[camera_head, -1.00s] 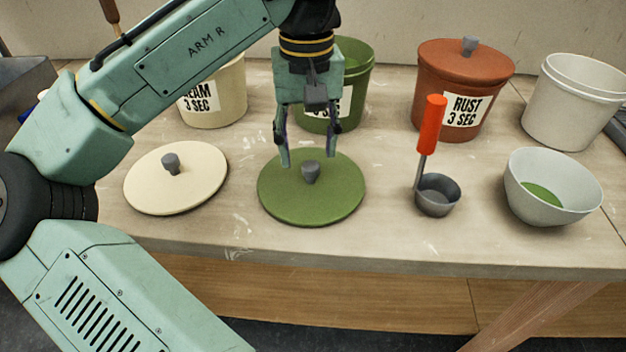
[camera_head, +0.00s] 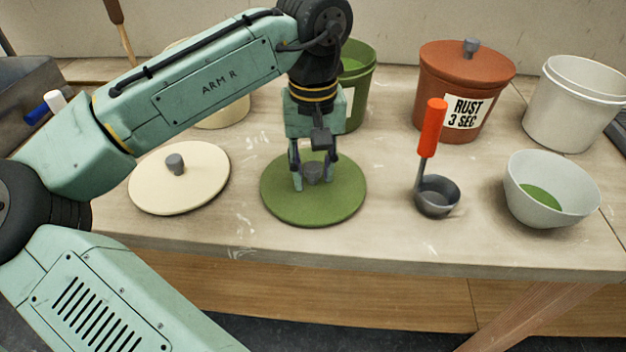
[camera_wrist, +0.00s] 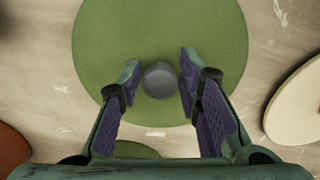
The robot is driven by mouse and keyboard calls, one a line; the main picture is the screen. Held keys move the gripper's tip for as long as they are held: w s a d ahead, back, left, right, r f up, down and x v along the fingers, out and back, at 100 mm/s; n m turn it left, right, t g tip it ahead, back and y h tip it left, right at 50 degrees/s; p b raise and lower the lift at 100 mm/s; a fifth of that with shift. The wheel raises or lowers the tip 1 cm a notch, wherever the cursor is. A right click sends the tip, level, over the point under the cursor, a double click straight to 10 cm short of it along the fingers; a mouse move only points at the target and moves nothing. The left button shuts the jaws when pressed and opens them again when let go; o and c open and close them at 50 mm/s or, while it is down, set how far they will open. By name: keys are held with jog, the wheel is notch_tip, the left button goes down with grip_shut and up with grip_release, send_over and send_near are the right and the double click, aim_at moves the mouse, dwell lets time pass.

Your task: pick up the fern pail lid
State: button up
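The fern pail lid (camera_head: 313,207) is a flat green disc with a grey knob, lying on the bench in front of the green pail (camera_head: 356,80). My gripper (camera_head: 314,180) is lowered over the middle of the lid, pointing down, with its fingers on either side of the knob. In the wrist view the knob (camera_wrist: 160,80) sits between the two fingertips (camera_wrist: 158,83), with small gaps showing at both sides. The fingers are open. The lid (camera_wrist: 160,30) lies flat. The green pail is partly hidden behind my arm.
A cream lid (camera_head: 180,190) lies to the left. To the right are a ladle with a red handle (camera_head: 432,128), a white bowl (camera_head: 550,180) with green liquid, a lidded rust pail (camera_head: 463,85) and a white bucket (camera_head: 575,100). A cream pail stands partly hidden behind my arm.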

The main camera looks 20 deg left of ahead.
grip_shut()
jog(key=shift+r, duration=0.15)
